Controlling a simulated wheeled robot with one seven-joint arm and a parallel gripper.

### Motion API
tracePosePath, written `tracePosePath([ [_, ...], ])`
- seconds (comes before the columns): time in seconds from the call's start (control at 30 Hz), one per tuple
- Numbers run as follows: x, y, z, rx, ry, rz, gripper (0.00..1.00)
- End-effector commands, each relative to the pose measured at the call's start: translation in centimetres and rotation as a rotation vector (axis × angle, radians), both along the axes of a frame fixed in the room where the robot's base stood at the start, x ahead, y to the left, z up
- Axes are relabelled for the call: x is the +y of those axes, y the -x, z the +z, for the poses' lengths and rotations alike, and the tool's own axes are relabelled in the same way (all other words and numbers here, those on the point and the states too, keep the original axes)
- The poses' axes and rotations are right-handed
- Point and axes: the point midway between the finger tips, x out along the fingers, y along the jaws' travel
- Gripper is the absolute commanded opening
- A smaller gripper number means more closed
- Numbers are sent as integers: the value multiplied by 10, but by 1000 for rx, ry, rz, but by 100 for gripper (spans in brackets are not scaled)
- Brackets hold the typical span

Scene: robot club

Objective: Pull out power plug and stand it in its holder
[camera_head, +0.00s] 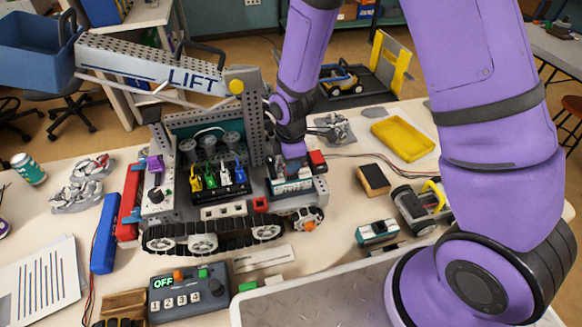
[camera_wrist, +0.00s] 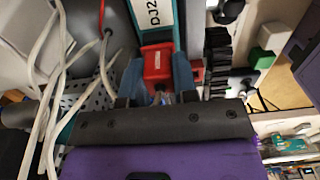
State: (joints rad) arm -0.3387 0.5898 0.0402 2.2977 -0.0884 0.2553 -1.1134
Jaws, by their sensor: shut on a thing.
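My gripper (camera_wrist: 158,82) is shut on the red power plug (camera_wrist: 157,63), one blue-grey finger on each side. The plug lies against the teal battery block with a white label (camera_wrist: 154,14) in the wrist view; I cannot tell whether it is still seated. In the head view, my gripper (camera_head: 290,151) points down over the right end of the tracked robot (camera_head: 220,190), just above the labelled battery block (camera_head: 291,186). The plug is mostly hidden there by my gripper. I cannot clearly make out the holder; a small red part (camera_head: 260,204) sits on the robot's front edge.
The grey LIFT arm (camera_head: 150,66) and its upright post (camera_head: 243,115) stand close left of my gripper. White cables (camera_wrist: 60,90) run at left in the wrist view. A control box reading OFF (camera_head: 188,292) lies in front. A yellow tray (camera_head: 403,139) lies at right.

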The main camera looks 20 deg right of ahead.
Motion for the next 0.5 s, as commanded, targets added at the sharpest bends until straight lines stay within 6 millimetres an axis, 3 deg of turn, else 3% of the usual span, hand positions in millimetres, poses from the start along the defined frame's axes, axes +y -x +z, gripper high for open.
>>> tracePosePath([
  [0.5, 0, 0, 11, 0, -1, 0, 0],
])
